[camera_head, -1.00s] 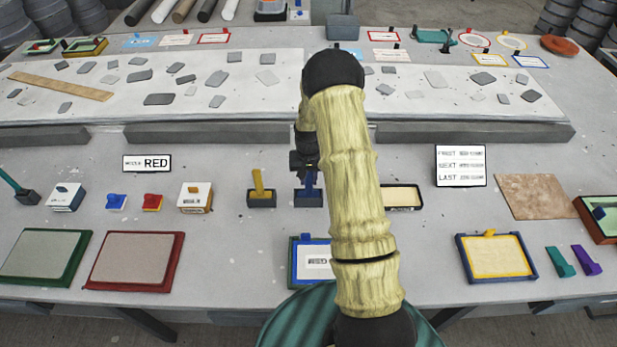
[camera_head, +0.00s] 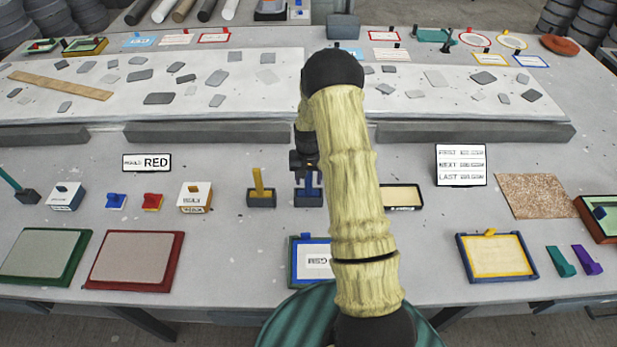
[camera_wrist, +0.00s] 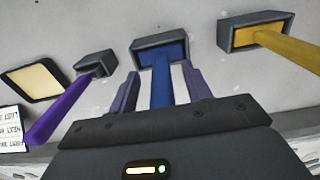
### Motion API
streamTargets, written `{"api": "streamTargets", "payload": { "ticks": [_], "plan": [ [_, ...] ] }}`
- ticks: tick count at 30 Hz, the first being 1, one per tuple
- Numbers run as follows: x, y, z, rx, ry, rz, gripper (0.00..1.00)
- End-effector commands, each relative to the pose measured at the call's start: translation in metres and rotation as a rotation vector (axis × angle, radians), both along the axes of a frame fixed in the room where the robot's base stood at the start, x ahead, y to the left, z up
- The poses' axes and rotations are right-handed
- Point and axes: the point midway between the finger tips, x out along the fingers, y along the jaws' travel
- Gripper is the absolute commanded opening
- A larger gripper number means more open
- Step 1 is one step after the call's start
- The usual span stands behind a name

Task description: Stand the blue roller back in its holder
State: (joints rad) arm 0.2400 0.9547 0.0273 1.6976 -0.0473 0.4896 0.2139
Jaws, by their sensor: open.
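The blue roller (camera_wrist: 162,92) stands in its dark box-shaped holder (camera_wrist: 136,46), with its blue lower end inside the box. In the head view the roller (camera_head: 309,184) looks upright in the holder (camera_head: 308,202), behind my arm. My gripper (camera_wrist: 159,70) is open, with one finger on each side of the blue handle. Narrow gaps seem to show between the handle and the fingers. In the head view my gripper (camera_head: 306,172) is right over the holder. The roller's lowest part is hidden inside the holder.
A yellow roller (camera_head: 258,182) stands in a similar holder just left. A purple-handled tool (camera_wrist: 60,108) in a small dark holder (camera_wrist: 97,64) is on the other side, hidden by my arm in the head view. A framed blue-edged panel (camera_head: 292,262) lies in front.

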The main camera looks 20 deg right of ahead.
Motion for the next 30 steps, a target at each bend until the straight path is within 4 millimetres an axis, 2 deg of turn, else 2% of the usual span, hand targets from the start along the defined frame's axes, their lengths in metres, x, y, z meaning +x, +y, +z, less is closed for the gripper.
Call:
{"api": "streamTargets", "payload": {
  "ticks": [5,11,17,30],
  "plan": [
    [0.000,0.000,0.003,0.000,-0.001,0.000,0.49],
    [0.001,0.000,0.022,-0.002,-0.004,0.000,0.49],
    [0.001,0.000,0.056,-0.002,-0.004,0.000,0.49],
    [0.001,0.000,0.144,-0.001,-0.006,0.000,0.49]
  ]
}}
